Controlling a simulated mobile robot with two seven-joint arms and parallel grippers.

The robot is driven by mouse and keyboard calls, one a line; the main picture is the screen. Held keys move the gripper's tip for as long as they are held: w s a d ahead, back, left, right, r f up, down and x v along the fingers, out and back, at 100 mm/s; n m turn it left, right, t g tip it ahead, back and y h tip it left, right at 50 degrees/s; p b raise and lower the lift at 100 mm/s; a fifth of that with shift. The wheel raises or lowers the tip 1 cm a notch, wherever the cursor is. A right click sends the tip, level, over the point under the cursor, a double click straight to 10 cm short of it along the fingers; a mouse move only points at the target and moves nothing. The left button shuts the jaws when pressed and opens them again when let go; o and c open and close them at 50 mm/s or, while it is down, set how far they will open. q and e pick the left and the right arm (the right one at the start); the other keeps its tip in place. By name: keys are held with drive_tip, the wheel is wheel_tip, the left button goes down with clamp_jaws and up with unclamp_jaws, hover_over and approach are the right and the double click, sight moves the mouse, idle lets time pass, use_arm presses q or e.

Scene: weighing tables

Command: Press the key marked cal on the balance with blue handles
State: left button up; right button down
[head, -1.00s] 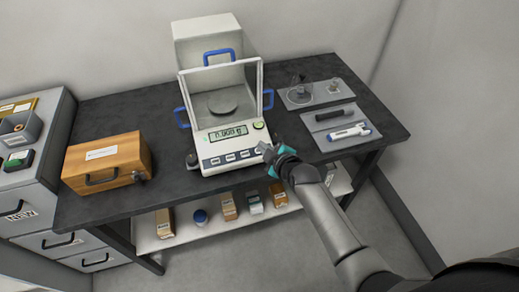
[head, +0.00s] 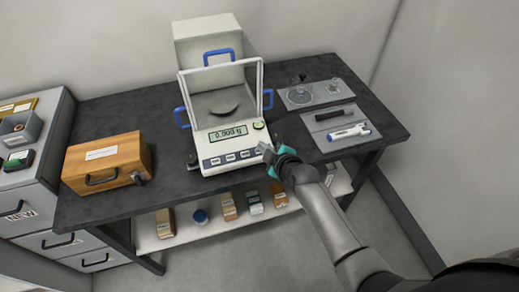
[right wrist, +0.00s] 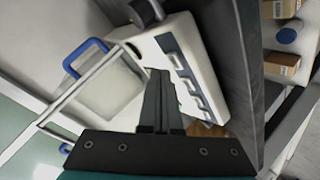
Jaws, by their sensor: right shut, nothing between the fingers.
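The balance with blue handles (head: 233,142) stands mid-table, its draft shield frame above the pan (head: 224,109). Its display (head: 229,132) is lit with digits that I cannot read surely. My right gripper (head: 265,149) is shut and empty at the right end of the key row, partly over the rightmost key. My left gripper is not in view.
A wooden case (head: 106,162) stands left of the balance. On the right lie a grey tray with glassware (head: 313,93) and a mat with a pen-like tool (head: 349,132). A lower shelf (head: 180,232) holds small boxes. A drawer cabinet (head: 40,180) stands at the left.

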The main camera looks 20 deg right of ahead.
drive_tip(key=shift+f, duration=0.1)
idle(0.3)
drive_tip(key=shift+w+f+b, duration=0.15)
drive_tip(key=shift+f+b, duration=0.2)
drive_tip(key=shift+w+f+b, duration=0.1)
drive_tip(key=shift+f+b, duration=0.25)
idle(0.6)
drive_tip(key=shift+s+r+p, duration=0.25)
drive_tip(key=shift+r+p, duration=0.5)
drive_tip(key=shift+p, duration=0.2)
drive_tip(key=shift+r, duration=0.1)
drive_tip(key=r+p, duration=0.1)
drive_tip(key=p, duration=0.1)
drive_tip(key=s+r+p, duration=0.1)
drive_tip(key=r, duration=0.1)
drive_tip(key=r+p, duration=0.1)
drive_tip(key=p, duration=0.1)
drive_tip(key=shift+s+r+p, duration=0.25)
drive_tip(key=shift+r+p, duration=0.1)
